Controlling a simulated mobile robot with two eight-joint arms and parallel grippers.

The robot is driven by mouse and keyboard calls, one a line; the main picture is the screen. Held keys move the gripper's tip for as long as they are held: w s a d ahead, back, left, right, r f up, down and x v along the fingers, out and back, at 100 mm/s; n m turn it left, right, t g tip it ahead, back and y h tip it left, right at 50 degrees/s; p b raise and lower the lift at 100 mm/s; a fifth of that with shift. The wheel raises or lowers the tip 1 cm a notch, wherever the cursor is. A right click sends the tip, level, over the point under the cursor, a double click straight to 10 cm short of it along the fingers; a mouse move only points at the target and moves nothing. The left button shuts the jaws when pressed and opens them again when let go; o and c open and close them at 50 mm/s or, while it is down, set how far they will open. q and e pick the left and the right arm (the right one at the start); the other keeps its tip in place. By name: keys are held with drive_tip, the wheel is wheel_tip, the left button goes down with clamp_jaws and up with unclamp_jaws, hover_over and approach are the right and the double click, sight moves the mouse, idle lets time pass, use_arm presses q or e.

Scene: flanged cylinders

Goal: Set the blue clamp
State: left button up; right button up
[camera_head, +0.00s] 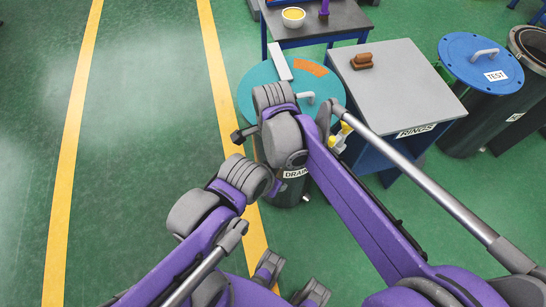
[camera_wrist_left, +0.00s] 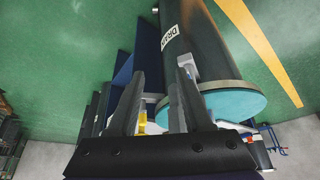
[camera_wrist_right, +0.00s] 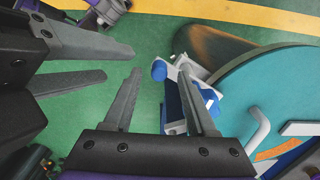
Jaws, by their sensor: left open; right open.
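The blue clamp (camera_wrist_right: 171,98), with white-grey metal parts, shows in the right wrist view against the side of the DRAIN cylinder, by its teal lid (camera_wrist_right: 245,95). My right gripper (camera_wrist_right: 160,70) is open; the clamp shows between its fingers, nearer the right one, and I cannot tell whether they touch. My left gripper (camera_wrist_left: 160,73) is open and points at the DRAIN cylinder (camera_wrist_left: 200,45). Its fingers also reach into the right wrist view from the left. In the head view my arms hide the blue clamp and most of the cylinder's near side.
The grey-topped RINGS table (camera_head: 395,85) stands right of the cylinder with a brown block (camera_head: 362,61) on it. A yellow part (camera_head: 342,135) shows between them. The blue-lidded TEST cylinder (camera_head: 480,60) is further right. Floor at left is clear.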

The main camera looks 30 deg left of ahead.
wheel_tip(320, 180, up, 9)
drive_tip(key=shift+p, duration=0.35)
idle(0.3)
